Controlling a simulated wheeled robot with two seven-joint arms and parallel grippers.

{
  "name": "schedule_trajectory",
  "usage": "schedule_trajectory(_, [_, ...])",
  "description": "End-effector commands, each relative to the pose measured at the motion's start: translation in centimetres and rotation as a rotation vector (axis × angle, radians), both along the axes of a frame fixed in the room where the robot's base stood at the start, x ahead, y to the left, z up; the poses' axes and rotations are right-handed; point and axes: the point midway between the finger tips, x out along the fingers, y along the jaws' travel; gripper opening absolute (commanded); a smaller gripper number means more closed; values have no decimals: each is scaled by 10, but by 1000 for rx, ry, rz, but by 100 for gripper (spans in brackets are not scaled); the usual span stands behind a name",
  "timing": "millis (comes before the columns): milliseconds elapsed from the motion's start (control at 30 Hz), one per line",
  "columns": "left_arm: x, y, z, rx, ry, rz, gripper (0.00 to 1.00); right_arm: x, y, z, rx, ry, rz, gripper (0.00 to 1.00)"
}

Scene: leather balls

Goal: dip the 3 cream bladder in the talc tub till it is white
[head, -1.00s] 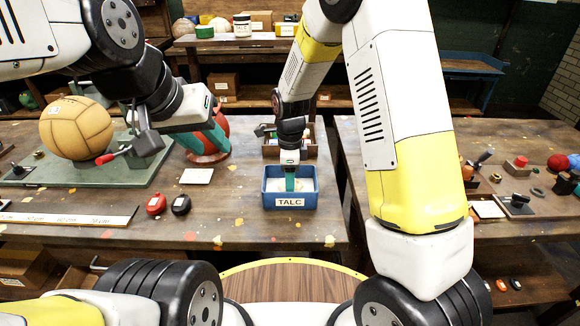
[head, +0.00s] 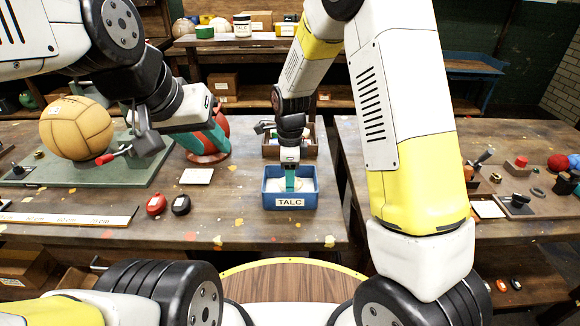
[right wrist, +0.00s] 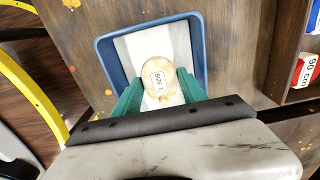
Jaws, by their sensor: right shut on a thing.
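The blue talc tub (head: 290,201), labelled TALC, stands near the front edge of the table. My right gripper (head: 290,184) points down into it. In the right wrist view, the teal fingers (right wrist: 160,95) are shut on a round cream bladder (right wrist: 158,70) with a small size label. Pale powder lies in the tub around the bladder, and its top still looks cream. The bladder's underside is hidden. My left gripper (head: 214,138) is over the left part of the table, in front of a red rounded thing (head: 209,152); its jaw opening is unclear.
A tan panelled ball (head: 76,130) rests on a green mat (head: 85,178) at the left. Red (head: 156,205) and black (head: 181,204) small items lie left of the tub. An open wooden box (head: 308,140) stands behind it. A gap separates the right table.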

Motion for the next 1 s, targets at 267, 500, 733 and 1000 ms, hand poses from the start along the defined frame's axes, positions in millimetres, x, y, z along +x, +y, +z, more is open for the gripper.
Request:
schedule_trajectory(267, [0, 0, 0, 0, 0, 0, 36, 1, 1, 21, 1, -3, 1, 7])
schedule_trajectory(500, [0, 0, 0, 0, 0, 0, 36, 0, 0, 37, 1, -2, 0, 7])
schedule_trajectory(733, [0, 0, 0, 0, 0, 0, 36, 1, 1, 54, 1, -3, 1, 7])
schedule_trajectory(1000, [0, 0, 0, 0, 0, 0, 36, 0, 0, 73, 1, -3, 1, 7])
